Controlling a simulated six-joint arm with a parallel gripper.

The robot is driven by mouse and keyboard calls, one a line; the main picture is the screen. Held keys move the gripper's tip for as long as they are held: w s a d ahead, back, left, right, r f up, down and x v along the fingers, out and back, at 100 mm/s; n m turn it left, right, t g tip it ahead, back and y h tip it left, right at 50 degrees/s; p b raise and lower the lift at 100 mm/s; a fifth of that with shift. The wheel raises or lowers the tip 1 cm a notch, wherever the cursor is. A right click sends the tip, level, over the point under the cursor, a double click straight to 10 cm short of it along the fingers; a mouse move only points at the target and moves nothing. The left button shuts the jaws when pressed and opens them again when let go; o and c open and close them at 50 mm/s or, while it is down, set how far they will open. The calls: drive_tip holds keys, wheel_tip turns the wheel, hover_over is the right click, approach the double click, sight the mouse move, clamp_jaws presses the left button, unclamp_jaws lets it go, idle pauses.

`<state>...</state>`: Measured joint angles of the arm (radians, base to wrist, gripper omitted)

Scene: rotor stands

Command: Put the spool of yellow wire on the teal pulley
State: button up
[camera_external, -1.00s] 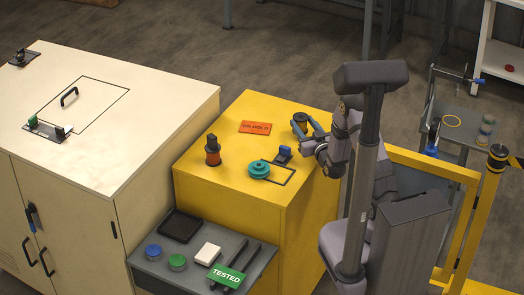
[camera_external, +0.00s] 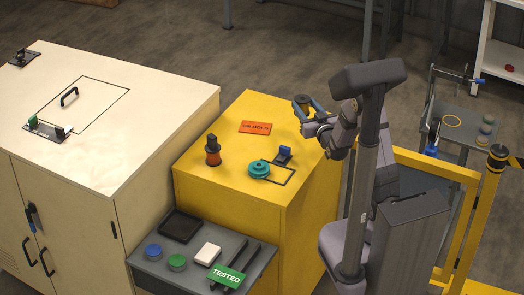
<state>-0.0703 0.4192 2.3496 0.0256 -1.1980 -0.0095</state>
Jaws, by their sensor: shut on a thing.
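The teal pulley (camera_external: 259,169) lies on the yellow cabinet top, near its front and beside a dark outlined rectangle. My gripper (camera_external: 304,106) is at the back right of the yellow cabinet, with its blue fingers shut on a small dark, yellowish-brown spool (camera_external: 303,101). I take this to be the spool of yellow wire; its wire is hard to make out at this size. The spool looks upright and seems to be held above the cabinet top. It is apart from the pulley, behind it and to its right.
An orange-and-black spool-like piece (camera_external: 213,151) stands left of the pulley. A blue-topped black clamp (camera_external: 283,155) stands close on the pulley's right. An orange sign (camera_external: 256,127) lies behind. A grey shelf (camera_external: 150,266) with a black tray (camera_external: 180,226) is in front.

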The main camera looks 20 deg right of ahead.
drive_tip(key=d+r+b, duration=0.2)
drive_tip(key=d+r, duration=0.1)
drive_tip(key=s+a+r+n+g+y+b, duration=0.1)
drive_tip(key=a+r+n+y, duration=0.1)
drive_tip(key=a+y, duration=0.15)
drive_tip(key=a+r+n+g+y, duration=0.1)
drive_tip(key=a+r+n+y, duration=0.15)
drive_tip(key=a, duration=0.25)
drive_tip(key=n+g+y, duration=0.9)
drive_tip(key=y, duration=0.1)
hover_over(267, 167)
drive_tip(key=shift+m, duration=0.25)
drive_tip(key=shift+s+f+b, duration=0.1)
drive_tip(key=shift+f+b, duration=0.35)
drive_tip(key=shift+f, duration=6.35)
drive_tip(key=shift+f, duration=0.2)
drive_tip(key=o, duration=1.2)
